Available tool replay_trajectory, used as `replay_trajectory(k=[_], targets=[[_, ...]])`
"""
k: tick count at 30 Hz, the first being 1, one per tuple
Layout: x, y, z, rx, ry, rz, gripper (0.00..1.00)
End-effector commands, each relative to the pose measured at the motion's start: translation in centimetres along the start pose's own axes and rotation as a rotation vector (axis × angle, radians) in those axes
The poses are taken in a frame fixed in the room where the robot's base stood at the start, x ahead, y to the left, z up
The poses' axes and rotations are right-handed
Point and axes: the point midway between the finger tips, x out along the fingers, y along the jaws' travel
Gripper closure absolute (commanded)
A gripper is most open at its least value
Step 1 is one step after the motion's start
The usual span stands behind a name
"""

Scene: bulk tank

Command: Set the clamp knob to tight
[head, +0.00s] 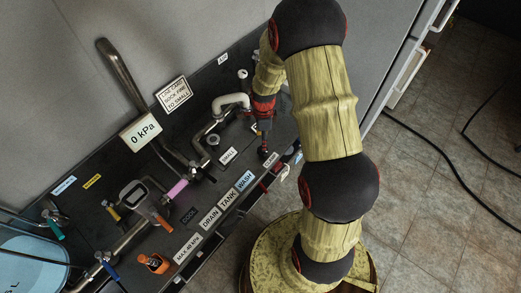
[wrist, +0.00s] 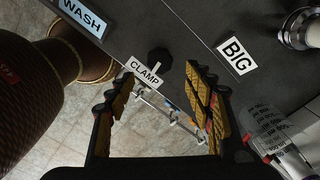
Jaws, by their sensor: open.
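The clamp knob (wrist: 159,58) is a dark, lobed knob on the dark panel in the wrist view. A white CLAMP label (wrist: 143,73) is beside it, at the panel's edge. My gripper (wrist: 160,74) is open, with its yellow-and-black fingers to either side of the knob in the picture. Nothing is between the fingers, and I cannot tell how far beyond the tips the knob is. The knob's pointer and setting cannot be made out. In the head view my gripper (head: 265,147) is over the bench's right part, and I cannot make out the knob there.
A WASH label (wrist: 82,17) and a BIG label (wrist: 236,56) flank the knob. A metal fitting (wrist: 302,28) stands at upper right. In the head view, a bent pipe (head: 229,101) is left of my gripper. A 0 kPa display (head: 140,132) stands farther left.

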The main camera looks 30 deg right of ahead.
Motion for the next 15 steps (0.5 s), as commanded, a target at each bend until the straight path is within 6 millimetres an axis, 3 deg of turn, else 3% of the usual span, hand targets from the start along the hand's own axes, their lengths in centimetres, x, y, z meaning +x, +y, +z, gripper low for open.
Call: replay_trajectory(k=[5,15], targets=[[0.8,0.1,0.0,0.043,0.000,0.002,0.48],[5.8,0.1,0.0,0.040,0.001,0.002,0.48]])
